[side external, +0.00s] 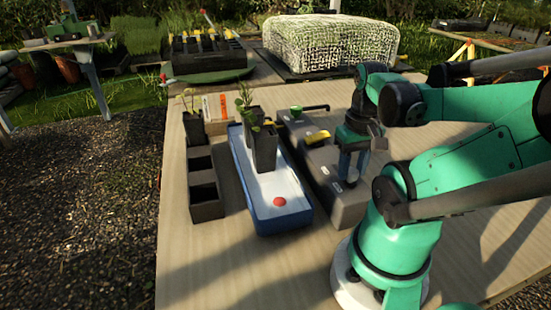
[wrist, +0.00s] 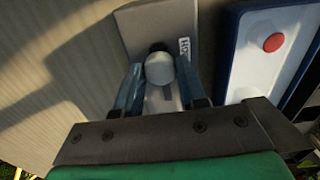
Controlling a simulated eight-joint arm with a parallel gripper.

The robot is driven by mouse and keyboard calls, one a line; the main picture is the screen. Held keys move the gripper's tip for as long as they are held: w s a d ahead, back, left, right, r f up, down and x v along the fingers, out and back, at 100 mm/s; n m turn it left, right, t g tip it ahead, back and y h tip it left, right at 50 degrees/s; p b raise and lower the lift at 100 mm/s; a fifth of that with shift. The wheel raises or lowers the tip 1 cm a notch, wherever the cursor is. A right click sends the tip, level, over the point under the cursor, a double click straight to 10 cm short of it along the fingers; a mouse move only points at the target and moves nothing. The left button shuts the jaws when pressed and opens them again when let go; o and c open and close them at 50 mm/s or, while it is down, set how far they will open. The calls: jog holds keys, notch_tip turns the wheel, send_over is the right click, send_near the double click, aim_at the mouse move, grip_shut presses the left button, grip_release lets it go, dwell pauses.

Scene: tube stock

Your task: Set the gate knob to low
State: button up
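The gate knob (wrist: 160,70) is a pale rounded cap with a dark top edge, on a grey panel (wrist: 140,22). A white label with dark letters, partly cut off, is beside it. In the wrist view my gripper (wrist: 162,78) has its two blue fingers on either side of the knob, with a narrow gap showing at each side. In the side external view my gripper (side external: 346,172) points down over the near part of the grey panel (side external: 345,212), and the knob is hidden there. The knob's setting cannot be read.
A yellow handle (side external: 318,136) and a green handle (side external: 296,112) are farther along the panel. Dark empty pots (side external: 206,202) stand further left.

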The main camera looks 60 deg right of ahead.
grip_shut()
dwell(1.1)
